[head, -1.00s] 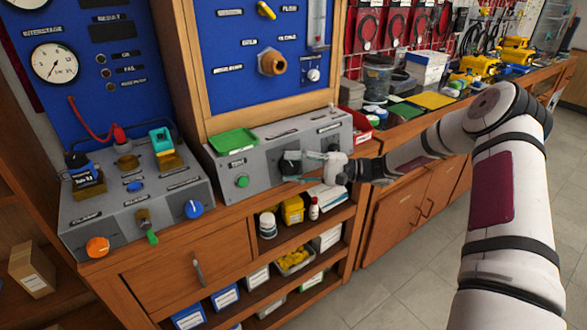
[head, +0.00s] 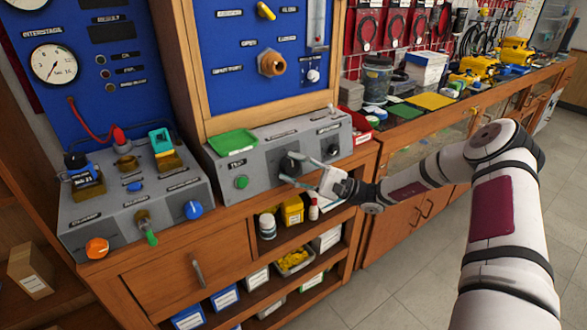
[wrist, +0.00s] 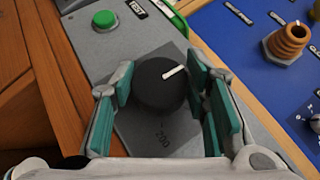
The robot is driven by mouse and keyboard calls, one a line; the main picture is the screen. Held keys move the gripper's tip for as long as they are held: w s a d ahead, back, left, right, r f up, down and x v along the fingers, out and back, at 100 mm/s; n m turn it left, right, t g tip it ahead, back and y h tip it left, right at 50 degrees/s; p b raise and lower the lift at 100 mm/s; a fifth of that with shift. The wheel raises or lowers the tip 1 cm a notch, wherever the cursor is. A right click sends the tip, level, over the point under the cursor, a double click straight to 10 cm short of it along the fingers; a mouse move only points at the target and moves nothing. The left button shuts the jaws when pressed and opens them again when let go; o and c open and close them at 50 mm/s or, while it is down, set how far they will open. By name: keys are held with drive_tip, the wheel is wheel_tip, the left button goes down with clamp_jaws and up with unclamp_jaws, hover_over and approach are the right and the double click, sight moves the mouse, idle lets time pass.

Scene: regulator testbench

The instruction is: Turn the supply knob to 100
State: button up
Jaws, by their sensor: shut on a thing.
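The knob is round and black with a white pointer line, on the front of the grey panel box. It shows in the head view (head: 291,162) and large in the wrist view (wrist: 158,88). In the wrist view its pointer slants to the upper right, and the marking "200" is printed on the plate below it. My gripper (head: 294,170) reaches it from the front right. In the wrist view its teal-padded fingers (wrist: 160,94) stand on either side of the knob and are shut on it. Other scale marks are hidden or too small to read.
A green button (wrist: 104,20) sits beside the knob on the same box. A green tray (head: 233,142) lies on top. A brass fitting (head: 271,63) juts from the blue panel above. Shelves with bottles and boxes are below.

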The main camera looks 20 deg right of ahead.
drive_tip(key=o, duration=1.2)
drive_tip(key=v, duration=1.2)
drive_tip(key=shift+s, duration=0.1)
